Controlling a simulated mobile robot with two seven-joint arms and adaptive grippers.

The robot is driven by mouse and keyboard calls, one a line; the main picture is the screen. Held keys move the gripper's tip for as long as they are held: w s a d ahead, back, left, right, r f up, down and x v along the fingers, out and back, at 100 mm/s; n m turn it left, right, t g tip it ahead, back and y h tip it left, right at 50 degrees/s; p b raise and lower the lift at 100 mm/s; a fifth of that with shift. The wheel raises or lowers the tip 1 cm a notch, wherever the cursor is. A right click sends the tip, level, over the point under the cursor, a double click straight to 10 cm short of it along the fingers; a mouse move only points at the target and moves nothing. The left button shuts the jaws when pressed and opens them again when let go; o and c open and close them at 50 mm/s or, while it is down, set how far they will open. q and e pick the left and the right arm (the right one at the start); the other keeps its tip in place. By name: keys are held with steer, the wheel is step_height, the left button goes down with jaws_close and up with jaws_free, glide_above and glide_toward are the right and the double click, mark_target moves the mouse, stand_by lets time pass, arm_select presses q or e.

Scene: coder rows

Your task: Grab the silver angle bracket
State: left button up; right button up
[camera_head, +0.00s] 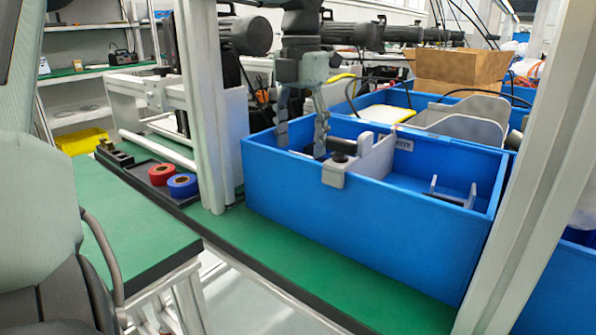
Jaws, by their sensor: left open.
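A blue bin (370,220) stands on the green bench. On its right floor lies a small grey angled piece (452,196) with two upright ends, partly hidden by the front wall. It may be the silver angle bracket, but it is too small to be sure. My left gripper (302,146) points down into the left part of the bin, its grey fingers apart and nothing seen between them. The fingers are well left of the angled piece, beyond the grey divider (374,158). A black cylindrical part (342,146) lies close to the right finger. My right gripper is not in view.
The divider hooks over the bin's front wall. Grey posts (206,110) and (535,170) stand left and right of the bin. Red tape (161,174) and blue tape (183,185) lie in a black tray. More blue bins and a cardboard box (460,68) stand behind.

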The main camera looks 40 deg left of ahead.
arm_select(q)
step_height(320, 180, down, 3)
steer(key=shift+r, duration=0.15)
steer(key=shift+c, duration=0.7)
steer(key=c, duration=0.9)
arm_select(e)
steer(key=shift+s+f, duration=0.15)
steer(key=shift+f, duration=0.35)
